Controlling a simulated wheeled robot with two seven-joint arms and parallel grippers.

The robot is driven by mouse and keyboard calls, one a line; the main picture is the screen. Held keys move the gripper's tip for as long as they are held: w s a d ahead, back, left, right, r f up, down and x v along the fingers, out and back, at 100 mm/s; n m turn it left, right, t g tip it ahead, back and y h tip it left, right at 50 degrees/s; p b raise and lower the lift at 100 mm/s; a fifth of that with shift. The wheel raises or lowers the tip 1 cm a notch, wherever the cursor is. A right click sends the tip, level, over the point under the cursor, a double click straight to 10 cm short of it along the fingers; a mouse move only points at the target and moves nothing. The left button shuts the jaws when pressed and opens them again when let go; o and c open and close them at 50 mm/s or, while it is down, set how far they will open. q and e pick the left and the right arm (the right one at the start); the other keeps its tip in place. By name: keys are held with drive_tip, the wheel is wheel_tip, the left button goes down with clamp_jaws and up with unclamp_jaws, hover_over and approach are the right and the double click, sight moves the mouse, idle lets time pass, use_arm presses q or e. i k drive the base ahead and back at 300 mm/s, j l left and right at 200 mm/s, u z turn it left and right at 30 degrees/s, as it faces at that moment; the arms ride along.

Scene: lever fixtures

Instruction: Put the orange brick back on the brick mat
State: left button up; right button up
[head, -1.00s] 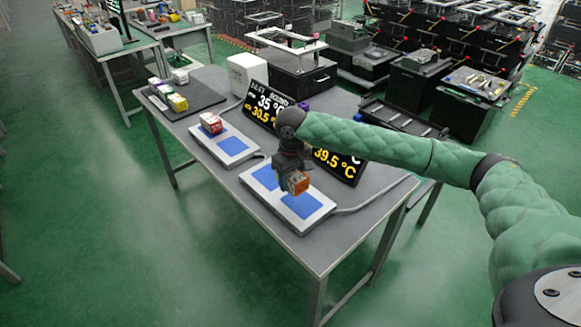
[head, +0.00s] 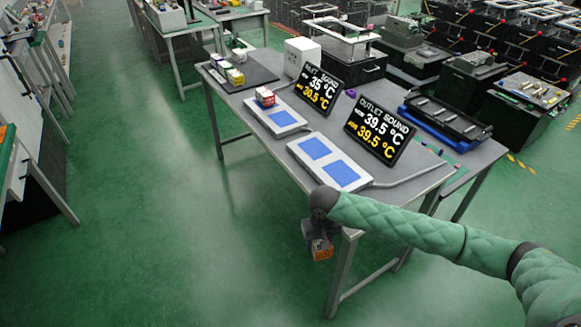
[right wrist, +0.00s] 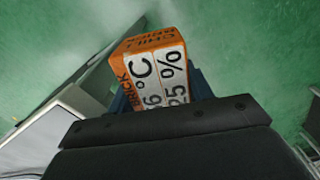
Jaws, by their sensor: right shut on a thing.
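The orange brick (head: 321,250) is held in my right gripper (head: 318,238), low in front of the table's near edge in the head view, over the green floor. In the right wrist view the orange brick (right wrist: 151,72) shows an orange top and a white face with black print, between the blue fingers. The brick mat seems to be the dark mat (head: 262,76) at the far left of the table, with several small bricks (head: 235,76) on its left part. The right side of this mat is bare. My left gripper is not in view.
A white pad with blue squares (head: 350,186) lies near the table's front corner. A second pad (head: 296,127) carries a red and white brick (head: 265,97). Two display panels (head: 379,130) stand behind them. Open floor lies left of the table.

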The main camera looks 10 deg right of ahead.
sight(249, 68)
drive_tip(key=i+j+u, duration=0.15)
drive_tip(key=i+j, duration=0.15)
drive_tip(key=i, duration=0.5)
drive_tip(key=i+j+u, duration=0.2)
drive_tip(key=i, duration=0.6)
drive_tip(key=i+j+u, duration=0.15)
drive_tip(key=i, duration=0.65)
drive_tip(key=k+l, duration=0.05)
